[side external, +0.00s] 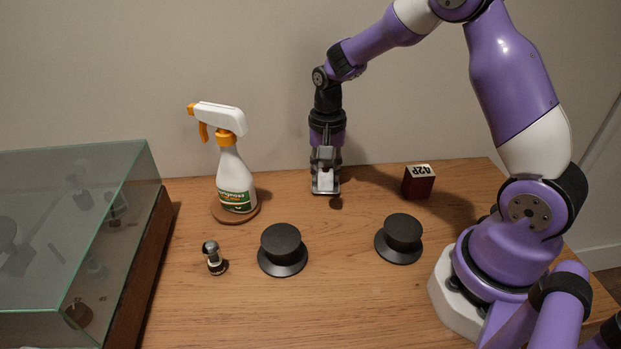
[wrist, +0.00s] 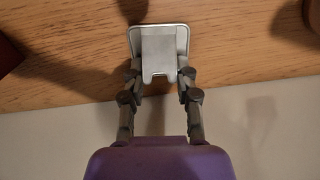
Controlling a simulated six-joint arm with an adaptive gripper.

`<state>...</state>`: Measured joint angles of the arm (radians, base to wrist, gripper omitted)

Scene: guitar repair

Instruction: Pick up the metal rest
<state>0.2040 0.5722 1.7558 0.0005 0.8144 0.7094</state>
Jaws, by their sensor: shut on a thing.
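The metal rest (wrist: 158,42) is a small silver-grey plate with a raised tab, seen at the top middle of the wrist view. It also shows below the fingers in the side view (side external: 325,184), near the back of the table. My gripper (wrist: 159,74) has a finger on each side of the rest and is shut on it. In the side view my gripper (side external: 325,168) points straight down. I cannot tell whether the rest touches the table.
Two black knob-shaped pieces (side external: 282,250) (side external: 402,240) and a small metal-topped piece (side external: 213,258) stand in front. A glass-covered case (side external: 75,235) fills the left.

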